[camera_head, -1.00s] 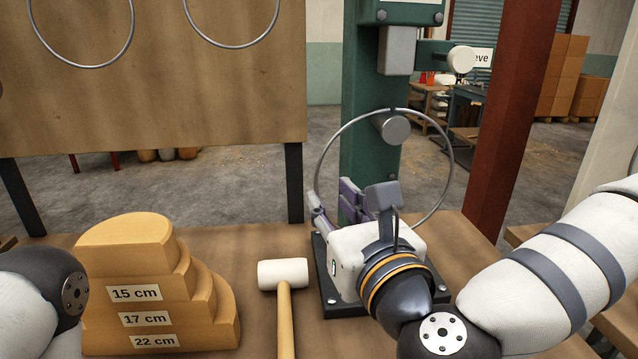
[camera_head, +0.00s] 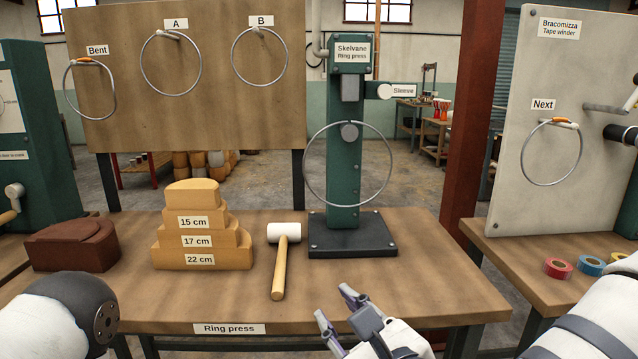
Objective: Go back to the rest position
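My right gripper (camera_head: 335,303) is low in the middle of the view, over the bench's front part. Its two purple-grey fingers are spread apart with nothing between them. A large metal ring (camera_head: 306,182) hangs on the round peg (camera_head: 349,131) of the green ring press (camera_head: 345,95), clear of the gripper. Of my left arm (camera_head: 62,315) only a dark joint and a pale link show at the lower left; its gripper is out of view.
On the bench (camera_head: 330,318) are a mallet (camera_head: 281,262), a stepped wooden form (camera_head: 203,238) and a brown block (camera_head: 72,247). Rings hang on the board (camera_head: 210,105) behind. At right, a tape winder panel (camera_head: 540,85) holds a ring, with tape rolls (camera_head: 558,268) below.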

